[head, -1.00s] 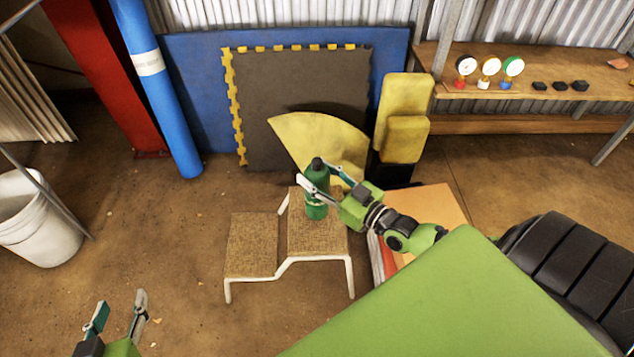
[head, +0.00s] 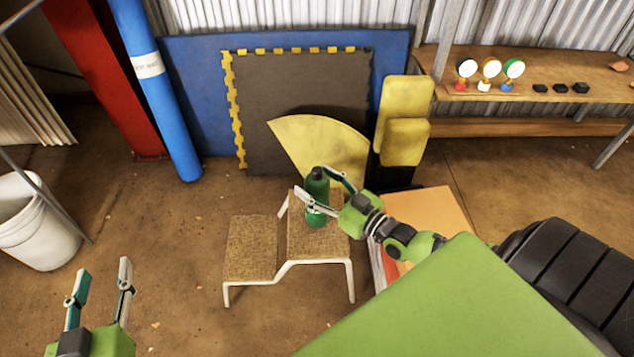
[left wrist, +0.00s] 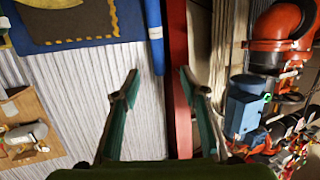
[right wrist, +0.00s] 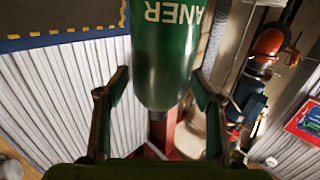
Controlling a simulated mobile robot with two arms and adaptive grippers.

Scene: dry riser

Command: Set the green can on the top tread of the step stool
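The green can (head: 317,214) is upright over the top tread (head: 331,243) of the step stool, in the middle of the head view. I cannot tell whether its base touches the tread. My right gripper (head: 316,182) is shut on the can from the right, with a finger on either side. The right wrist view shows the can (right wrist: 165,55) large between the fingers, its white lettering upside down. The stool's lower tread (head: 251,248) is bare. My left gripper (head: 99,278) is open and empty at the lower left, away from the stool.
Yellow foam pieces (head: 325,140) and a dark mat (head: 300,90) lean behind the stool. Flat orange-topped boxes (head: 428,208) lie right of it. A white bucket (head: 38,225) stands far left. A wooden bench (head: 540,70) holds gauges. Floor left of the stool is clear.

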